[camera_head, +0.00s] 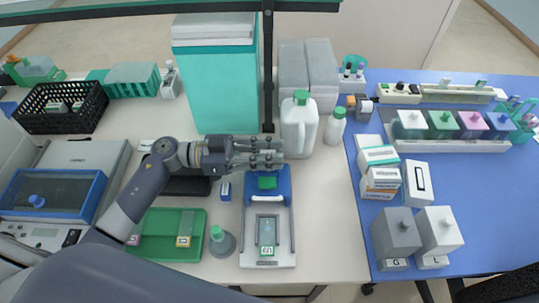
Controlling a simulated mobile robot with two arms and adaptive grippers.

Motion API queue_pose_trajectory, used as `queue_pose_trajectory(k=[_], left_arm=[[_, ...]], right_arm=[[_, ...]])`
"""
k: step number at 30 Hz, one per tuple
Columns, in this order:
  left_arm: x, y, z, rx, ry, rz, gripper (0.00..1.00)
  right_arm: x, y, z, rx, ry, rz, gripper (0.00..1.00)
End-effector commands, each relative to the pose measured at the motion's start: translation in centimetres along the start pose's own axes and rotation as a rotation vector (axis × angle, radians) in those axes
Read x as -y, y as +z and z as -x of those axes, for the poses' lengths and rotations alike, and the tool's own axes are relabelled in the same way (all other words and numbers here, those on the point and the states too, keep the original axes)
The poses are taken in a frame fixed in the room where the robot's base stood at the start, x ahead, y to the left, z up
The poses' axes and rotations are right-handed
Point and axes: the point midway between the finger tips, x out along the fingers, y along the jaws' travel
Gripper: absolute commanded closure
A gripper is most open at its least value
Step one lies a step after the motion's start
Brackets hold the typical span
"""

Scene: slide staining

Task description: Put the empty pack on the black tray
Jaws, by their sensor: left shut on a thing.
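My left gripper (268,154) reaches in from the left, above the back end of a blue and white slide device (267,258). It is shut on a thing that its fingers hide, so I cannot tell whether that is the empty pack. A flat black tray (185,186) lies on the white bench, partly covered by my left forearm. A small blue and white pack (225,190) stands between that tray and the device. My right gripper is out of view.
A black basket (36,122) with small packs stands at the far left. A green tray (160,247) and a green-capped bottle (217,236) are at the front. A teal box (215,95) and a white jug (298,128) stand behind the gripper. White cartons (416,184) are on the right.

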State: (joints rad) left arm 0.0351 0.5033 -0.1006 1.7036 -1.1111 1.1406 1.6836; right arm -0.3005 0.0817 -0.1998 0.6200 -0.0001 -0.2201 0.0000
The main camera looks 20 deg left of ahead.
Motion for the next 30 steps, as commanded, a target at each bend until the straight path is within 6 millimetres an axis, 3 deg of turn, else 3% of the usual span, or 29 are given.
queue_pose_trajectory(k=[4,18,19,21,30], left_arm=[[0.0,0.9,0.0,-0.001,-0.001,0.004,1.00],[-0.1,1.9,0.1,0.001,0.000,0.001,1.00],[-0.1,1.9,0.1,0.001,0.000,0.001,0.74],[-0.1,1.9,0.1,0.001,0.000,0.000,0.58],[-0.1,1.8,0.0,0.000,0.000,0.000,0.58]], right_arm=[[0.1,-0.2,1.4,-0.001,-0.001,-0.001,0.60],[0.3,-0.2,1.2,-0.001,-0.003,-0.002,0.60],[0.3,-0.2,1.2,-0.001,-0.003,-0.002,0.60],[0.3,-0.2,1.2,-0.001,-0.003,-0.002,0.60],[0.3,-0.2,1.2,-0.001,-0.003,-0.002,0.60]])
